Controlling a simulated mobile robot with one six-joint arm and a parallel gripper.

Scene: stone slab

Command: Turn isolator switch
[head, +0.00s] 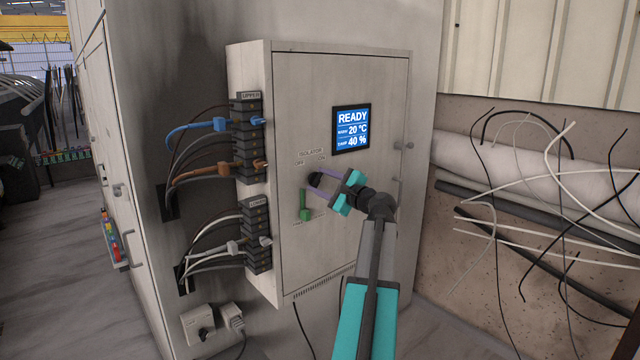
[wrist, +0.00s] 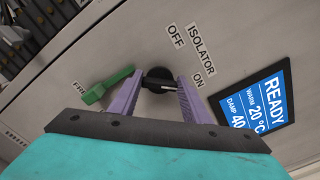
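The isolator switch is a black rotary knob (head: 315,180) on the grey cabinet door, below the ISOLATOR, OFF and ON labels. In the wrist view the knob (wrist: 158,76) sits between the two purple fingers, its bar handle lying across the gap. My gripper (head: 318,181) is at the door with its fingers apart, one on each side of the knob. I cannot tell whether the fingers touch the handle. Parts of the knob are hidden by the fingers in the head view.
A green lever (head: 305,206) stands just below the knob, close beside a finger in the wrist view (wrist: 108,86). A blue screen (head: 351,129) reads READY. Terminal blocks with cables (head: 250,135) line the cabinet's left side. Loose wires (head: 545,170) hang at right.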

